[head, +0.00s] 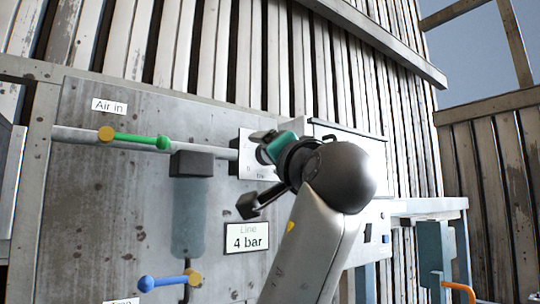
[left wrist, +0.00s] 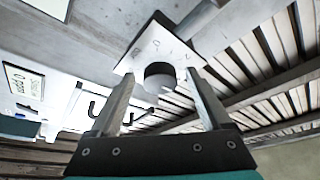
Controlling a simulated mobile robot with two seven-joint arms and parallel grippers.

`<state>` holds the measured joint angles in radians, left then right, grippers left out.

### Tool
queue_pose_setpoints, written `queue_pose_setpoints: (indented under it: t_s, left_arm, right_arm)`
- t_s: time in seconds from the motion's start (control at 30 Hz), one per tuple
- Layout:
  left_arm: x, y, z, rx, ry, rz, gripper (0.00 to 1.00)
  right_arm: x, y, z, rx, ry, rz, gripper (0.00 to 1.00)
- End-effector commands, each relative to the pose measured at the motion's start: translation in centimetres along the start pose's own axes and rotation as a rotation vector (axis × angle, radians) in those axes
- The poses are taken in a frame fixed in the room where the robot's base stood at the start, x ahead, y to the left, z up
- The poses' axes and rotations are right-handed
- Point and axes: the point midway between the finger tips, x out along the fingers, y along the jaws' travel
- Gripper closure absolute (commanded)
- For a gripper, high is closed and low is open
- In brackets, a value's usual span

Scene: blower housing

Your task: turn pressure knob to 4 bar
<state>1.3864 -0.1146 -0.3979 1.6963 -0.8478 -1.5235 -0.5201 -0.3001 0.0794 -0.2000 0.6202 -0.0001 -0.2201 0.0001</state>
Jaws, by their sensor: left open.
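The pressure knob (head: 262,155) is a grey round knob on a white plate (head: 246,168), at the end of the horizontal pipe. Its small plate markings are too small to read, so its setting cannot be told. In the left wrist view the knob (left wrist: 160,77) shows in front of its tilted white plate (left wrist: 150,48). My left gripper (head: 254,173) is open at the knob. In the left wrist view its fingers (left wrist: 162,76) appear on either side of the knob; I cannot tell whether they touch it. My right gripper is not in view.
A green lever (head: 140,139) sits on the pipe under an "Air in" label (head: 109,106). A bluish bowl (head: 189,215) hangs below a dark block. A blue lever (head: 165,283) is lower left. White boxes stand behind my arm; an orange bent pipe (head: 459,287) is lower right.

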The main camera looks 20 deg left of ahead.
Motion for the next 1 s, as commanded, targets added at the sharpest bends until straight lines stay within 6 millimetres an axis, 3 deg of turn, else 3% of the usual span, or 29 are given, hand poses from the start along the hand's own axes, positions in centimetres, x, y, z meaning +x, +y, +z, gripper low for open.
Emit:
queue_pose_setpoints:
  t_s: [0.17,0.5,0.7,1.0]
  left_arm:
    - [-1.6,0.2,0.0,-0.002,0.003,0.001,0.18]
    - [-9.5,0.3,0.1,-0.004,0.006,0.002,0.18]
    - [-13.3,0.2,0.1,-0.003,0.003,0.001,0.18]
    - [-15.3,0.0,0.0,-0.001,0.001,0.000,0.18]
  right_arm:
    - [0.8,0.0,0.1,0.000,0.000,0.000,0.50]
    - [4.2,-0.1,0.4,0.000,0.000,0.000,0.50]
    - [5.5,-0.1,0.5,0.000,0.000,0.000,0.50]
    - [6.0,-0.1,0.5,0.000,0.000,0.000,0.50]
